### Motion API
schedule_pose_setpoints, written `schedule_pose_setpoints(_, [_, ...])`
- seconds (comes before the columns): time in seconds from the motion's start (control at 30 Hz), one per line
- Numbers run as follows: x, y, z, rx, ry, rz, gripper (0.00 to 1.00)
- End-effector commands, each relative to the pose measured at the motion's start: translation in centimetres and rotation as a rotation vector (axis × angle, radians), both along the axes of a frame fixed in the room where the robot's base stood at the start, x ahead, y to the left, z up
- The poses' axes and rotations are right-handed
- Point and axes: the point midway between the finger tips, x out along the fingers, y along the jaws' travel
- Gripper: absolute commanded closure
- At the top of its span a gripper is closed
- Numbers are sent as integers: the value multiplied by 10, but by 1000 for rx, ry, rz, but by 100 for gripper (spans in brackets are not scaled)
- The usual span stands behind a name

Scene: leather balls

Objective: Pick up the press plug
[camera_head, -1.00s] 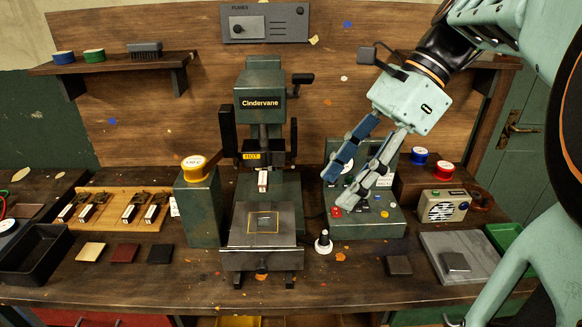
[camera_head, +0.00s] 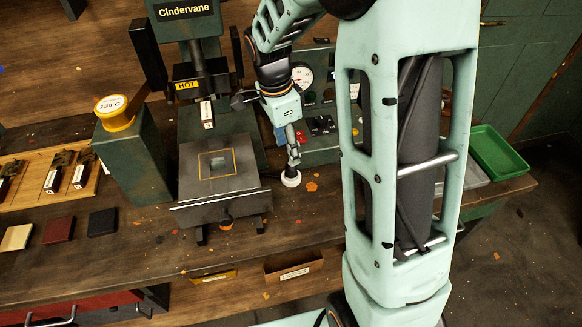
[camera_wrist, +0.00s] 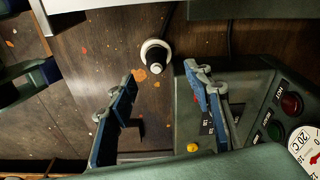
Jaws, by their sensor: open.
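The press plug, a black-topped piece with a round white base, stands on the bench to the right of the press. In the head view its white base (camera_head: 291,178) shows just below my gripper (camera_head: 294,158), which hides most of its top. In the wrist view the plug (camera_wrist: 156,54) appears upright beyond the fingertips, roughly in line with the gap. My gripper (camera_wrist: 160,85) is open, with a blue-padded finger on each side and nothing between them. It looks apart from the plug.
The Cindervane press (camera_head: 221,160), marked HOT, stands close on the left. A control box with gauge (camera_head: 302,76) and buttons is close behind and right. A dark cable (camera_wrist: 230,35) runs near the plug. Bare bench lies in front.

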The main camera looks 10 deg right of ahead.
Motion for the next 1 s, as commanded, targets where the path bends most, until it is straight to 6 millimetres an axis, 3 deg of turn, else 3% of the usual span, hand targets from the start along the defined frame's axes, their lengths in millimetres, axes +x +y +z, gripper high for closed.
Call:
schedule_pose_setpoints(0.6, [-4, -9, -73, 1, 4, -2, 54])
schedule_pose_setpoints(0.93, [-3, -10, -80, 1, 1, -2, 54])
schedule_pose_setpoints(1.0, [-3, -10, -79, 1, 1, -2, 61])
